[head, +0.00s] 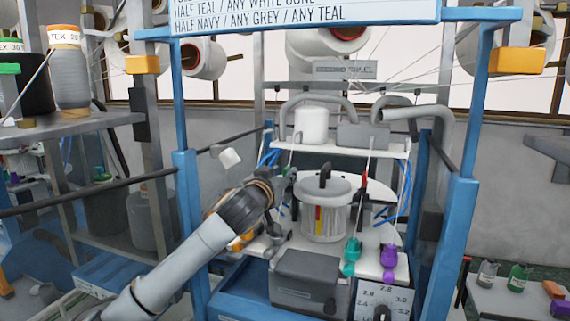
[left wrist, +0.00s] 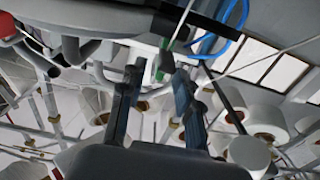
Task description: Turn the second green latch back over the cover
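A clear canister (head: 322,222) with a grey lid (head: 326,188) and a black handle stands on the machine's white deck; the lid looks like the cover. My left gripper (head: 285,182) is at the canister's upper left side, beside a small green part (head: 287,172) that may be a green latch. In the left wrist view, the two fingers of my left gripper (left wrist: 155,78) stand apart, and a green piece (left wrist: 164,64) shows near their tips. Contact cannot be told. A second green latch cannot be made out clearly. My right gripper is not in view.
A red part (head: 364,180) stands right of the canister on a thin rod. Teal (head: 352,254) and purple (head: 389,260) pieces sit at the deck's front, near a grey box (head: 305,280) and a dial (head: 382,300). Blue posts (head: 186,200) flank the machine. Thin yarns cross overhead.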

